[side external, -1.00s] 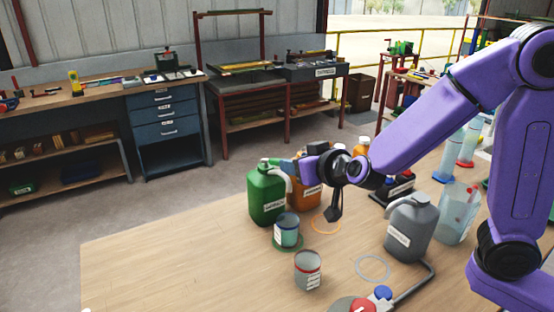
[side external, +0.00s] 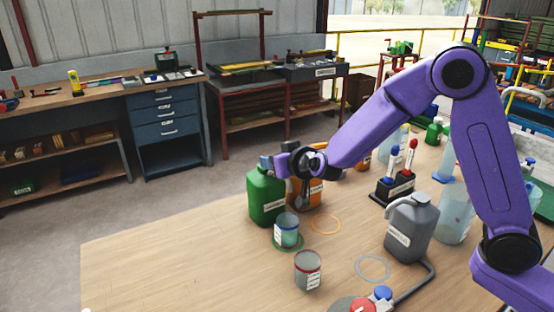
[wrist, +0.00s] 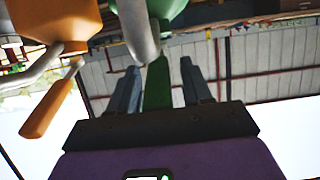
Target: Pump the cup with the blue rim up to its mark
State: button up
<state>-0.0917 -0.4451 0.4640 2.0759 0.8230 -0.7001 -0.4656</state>
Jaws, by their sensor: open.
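The cup with the blue rim (side external: 287,231) stands upright on a green ring on the table, in front of the green jug (side external: 266,196). Its mark and fill level are too small to read. My gripper (side external: 267,162) is at the top of the green jug, above and behind the cup. In the wrist view, my open fingers (wrist: 160,82) stand on either side of a green lever (wrist: 157,88), with gaps visible. The grey spout (wrist: 138,30) of the green jug shows just beyond. The cup is not visible in the wrist view.
A cup with a red rim (side external: 307,270) stands nearer the front. An orange jug (side external: 316,188) is right beside the green one; its lever (wrist: 48,108) shows in the wrist view. A grey jug (side external: 411,228) stands to the right. The table's front left is clear.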

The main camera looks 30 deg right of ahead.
grip_shut()
jog(key=shift+f, duration=0.1)
jog(key=shift+s+f+t, duration=0.25)
jog(key=shift+f+t, duration=0.05)
jog(key=shift+t, duration=0.3)
grip_release()
jog(key=v, duration=1.7)
jog(key=shift+s, duration=0.2)
